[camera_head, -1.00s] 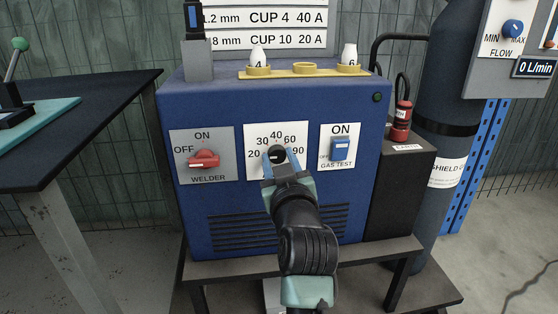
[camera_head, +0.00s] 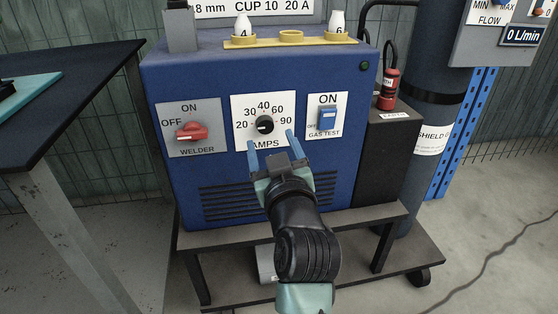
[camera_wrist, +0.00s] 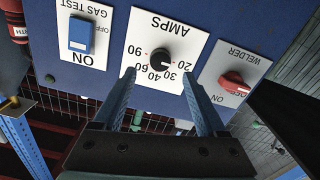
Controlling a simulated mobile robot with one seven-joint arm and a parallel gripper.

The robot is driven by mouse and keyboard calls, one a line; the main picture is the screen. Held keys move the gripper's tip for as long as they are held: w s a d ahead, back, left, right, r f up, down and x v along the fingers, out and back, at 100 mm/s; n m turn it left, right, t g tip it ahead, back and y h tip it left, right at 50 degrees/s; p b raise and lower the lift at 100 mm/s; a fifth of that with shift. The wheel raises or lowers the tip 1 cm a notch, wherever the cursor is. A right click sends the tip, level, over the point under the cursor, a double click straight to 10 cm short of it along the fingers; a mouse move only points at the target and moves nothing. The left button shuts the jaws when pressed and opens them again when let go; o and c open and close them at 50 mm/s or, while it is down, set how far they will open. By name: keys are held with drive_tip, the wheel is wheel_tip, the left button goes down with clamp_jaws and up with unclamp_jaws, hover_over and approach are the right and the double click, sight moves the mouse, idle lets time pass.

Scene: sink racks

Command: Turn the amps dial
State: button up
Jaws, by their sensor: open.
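The amps dial (camera_head: 264,125) is a black round knob on a white plate (camera_head: 240,103) on the front of the blue welder. Its numbers include 20, 30, 40, 60 and 90. In the wrist view the dial (camera_wrist: 159,58) shows upside down, and its white mark points towards the 20 side. My gripper (camera_head: 271,143) is open and empty, its two blue fingers apart. The fingers are in front of the plate, a little below the dial in the head view, and not closed around it. In the wrist view the gripper (camera_wrist: 160,84) has the dial beyond its fingertips.
A red welder switch (camera_head: 191,131) is left of the dial, and a blue gas test switch (camera_head: 327,118) is right of it. A yellow holder (camera_head: 290,38) with white cups stands on top. A dark table (camera_head: 75,90) is at the left.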

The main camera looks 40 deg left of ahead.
drive_tip(key=p+v, duration=0.1)
drive_tip(key=v, duration=0.6)
drive_tip(key=shift+s+d, duration=0.2)
drive_tip(key=shift+d, duration=0.05)
drive_tip(key=w+d+r+m+t+h+p, duration=0.15)
drive_tip(key=d+r+t, duration=0.35)
drive_tip(key=r, duration=0.5)
drive_tip(key=w+d+r+m+t+h+p, duration=0.1)
drive_tip(key=d+r+m+t+h+p, duration=0.15)
drive_tip(key=d+r, duration=0.7)
drive_tip(key=s+d+r+m+t+h+p, duration=0.1)
drive_tip(key=s+d+r+m+t+h, duration=0.25)
drive_tip(key=r, duration=0.35)
drive_tip(key=s+d+r+m+t+h+p, duration=0.1)
drive_tip(key=s+d+r+m+t+h, duration=0.2)
drive_tip(key=r, duration=0.4)
drive_tip(key=s+d+r+m+t+h, duration=0.2)
drive_tip(key=s+d+r+h, duration=0.15)
drive_tip(key=d+r, duration=0.2)
wheel_tip(320, 180, up, 38)
drive_tip(key=w+p, duration=0.2)
drive_tip(key=p, duration=3.6)
drive_tip(key=shift+a+f, duration=0.2)
drive_tip(key=shift+a, duration=0.3)
